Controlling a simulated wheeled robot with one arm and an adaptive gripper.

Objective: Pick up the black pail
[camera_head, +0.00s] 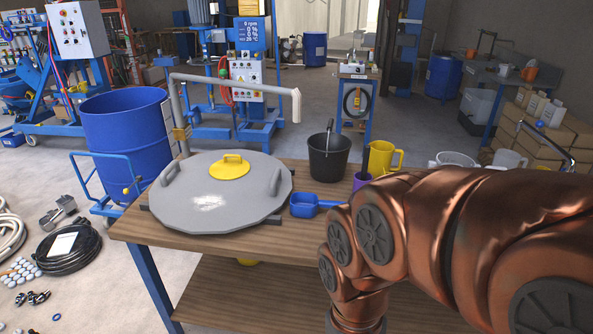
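The black pail (328,160) stands upright on the far edge of the wooden table, a little right of the picture's middle. My copper-coloured arm fills the lower right, in front of the table's right part. My gripper is not visible in this view, so I cannot see its fingers or whether it holds anything.
A grey round lid (220,212) with a yellow cap lies left of the pail. A blue scoop (312,204), a purple cup (361,181) and a yellow jug (384,158) are close by. A bent grey pipe (235,84) rises behind the lid. A blue drum (125,145) stands left.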

